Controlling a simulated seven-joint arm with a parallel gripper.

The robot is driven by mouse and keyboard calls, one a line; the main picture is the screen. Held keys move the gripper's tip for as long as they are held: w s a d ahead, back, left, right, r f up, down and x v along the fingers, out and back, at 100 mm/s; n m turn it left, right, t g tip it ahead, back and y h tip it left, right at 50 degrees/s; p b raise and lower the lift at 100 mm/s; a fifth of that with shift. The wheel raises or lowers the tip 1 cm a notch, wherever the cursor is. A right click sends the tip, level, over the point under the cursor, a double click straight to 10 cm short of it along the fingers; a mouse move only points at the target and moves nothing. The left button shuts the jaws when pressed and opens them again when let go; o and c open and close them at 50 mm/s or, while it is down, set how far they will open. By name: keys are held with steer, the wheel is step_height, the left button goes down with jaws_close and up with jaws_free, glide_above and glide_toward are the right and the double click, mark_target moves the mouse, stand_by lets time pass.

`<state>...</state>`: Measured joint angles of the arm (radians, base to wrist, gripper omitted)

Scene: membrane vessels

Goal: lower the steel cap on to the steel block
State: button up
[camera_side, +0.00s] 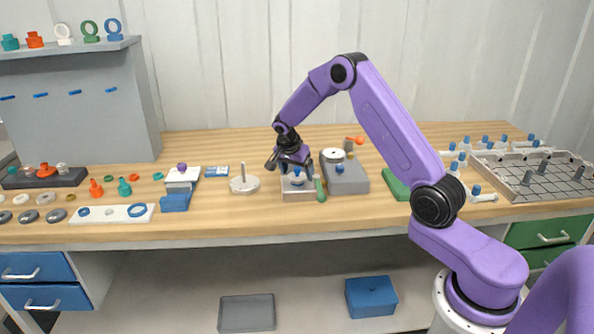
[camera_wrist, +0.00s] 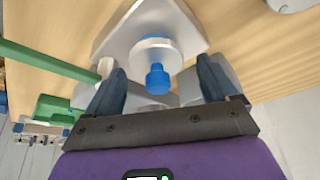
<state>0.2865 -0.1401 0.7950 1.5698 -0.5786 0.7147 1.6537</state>
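The steel block (camera_side: 300,194) stands near the table's front edge below my gripper in the side view. The steel cap, a pale round disc with a blue knob (camera_wrist: 157,78), shows between my fingers in the wrist view; its disc (camera_wrist: 146,56) appears over the block's pale top (camera_wrist: 165,18). Whether the disc touches the block, I cannot tell. My gripper (camera_side: 296,169) points down over the block. In the wrist view its dark fingers (camera_wrist: 162,88) stand wide apart on either side of the knob, with gaps visible. The block's lower part is hidden there.
A grey block with a white ring (camera_side: 345,176) stands close on the right. A green-handled tool (camera_side: 320,188) lies beside the steel block, and a round plate with an upright pin (camera_side: 244,184) stands to the left. Bare wood lies behind.

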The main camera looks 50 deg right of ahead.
steer(key=shift+s, duration=0.2)
steer(key=v, duration=1.7)
steer(key=shift+w+r, duration=0.15)
steer(key=shift+r, duration=0.05)
steer(key=shift+a, duration=0.15)
steer(key=s+a+n+y, duration=0.3)
steer(key=s+a+n, duration=1.1)
steer(key=s+a, duration=0.25)
steer(key=s+f+n+y, duration=0.1)
steer(key=s+f+n, duration=0.1)
steer(key=s+n, duration=0.5)
steer(key=s+f+n, duration=0.2)
steer(key=s+n, duration=0.5)
steer(key=s, duration=0.9)
steer(key=shift+d+g+y, duration=0.2)
steer(key=shift+g+y, duration=0.2)
